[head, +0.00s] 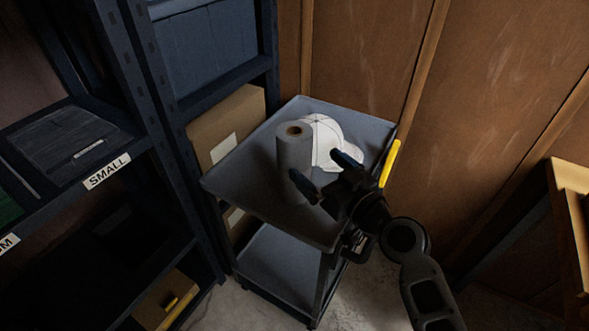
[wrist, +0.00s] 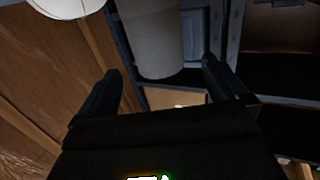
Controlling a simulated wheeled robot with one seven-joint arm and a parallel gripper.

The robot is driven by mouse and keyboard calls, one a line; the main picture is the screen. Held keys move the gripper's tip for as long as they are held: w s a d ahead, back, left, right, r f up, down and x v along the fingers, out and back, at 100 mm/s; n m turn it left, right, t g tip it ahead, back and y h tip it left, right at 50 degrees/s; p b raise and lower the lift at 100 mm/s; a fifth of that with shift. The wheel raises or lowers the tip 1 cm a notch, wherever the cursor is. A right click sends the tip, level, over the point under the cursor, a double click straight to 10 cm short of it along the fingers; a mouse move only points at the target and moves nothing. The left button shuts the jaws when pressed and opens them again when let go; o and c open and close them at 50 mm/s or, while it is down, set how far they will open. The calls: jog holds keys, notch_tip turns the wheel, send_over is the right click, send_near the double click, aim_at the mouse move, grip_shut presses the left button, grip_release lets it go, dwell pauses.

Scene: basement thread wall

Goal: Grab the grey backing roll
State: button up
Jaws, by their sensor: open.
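The grey backing roll (head: 294,152) stands upright on the top tray of a grey cart (head: 245,190) in the head view. A white cap (head: 326,140) sits right beside it. My gripper (head: 325,172) is open and empty, just to the right and front of the roll, with its fingers pointing toward it. In the wrist view the roll (wrist: 158,45) shows between and beyond the two fingertips of my gripper (wrist: 160,80), apart from them. Part of the white cap (wrist: 68,6) shows at the top left there. The roll's lower end is partly behind a finger in the head view.
A dark shelf rack (head: 150,110) with a SMALL label and cardboard boxes (head: 228,125) stands left of the cart. A wooden wall (head: 480,120) is behind it. The cart has a yellow handle (head: 390,163) at right. The tray's front left is clear.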

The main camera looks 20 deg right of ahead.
aim_at(295, 139)
jog(key=shift+w+r, duration=0.35)
jog(key=shift+w, duration=0.2)
jog(key=shift+w+r, duration=0.3)
jog(key=shift+w, duration=0.2)
jog(key=shift+w+r+n+y, duration=0.1)
jog(key=shift+w+n+y, duration=0.2)
jog(key=shift+w+y, duration=0.1)
jog(key=shift+f+p+x, duration=0.15)
jog(key=shift+p+x, duration=0.4)
jog(key=shift+x, duration=1.2)
jog(key=shift+f+p+x, duration=0.1)
jog(key=shift+p+x, duration=0.45)
jog(key=shift+x, duration=1.2)
jog(key=c, duration=1.4)
jog(key=shift+d, duration=0.1)
jog(key=shift+c, duration=0.4)
jog(key=shift+r, duration=0.1)
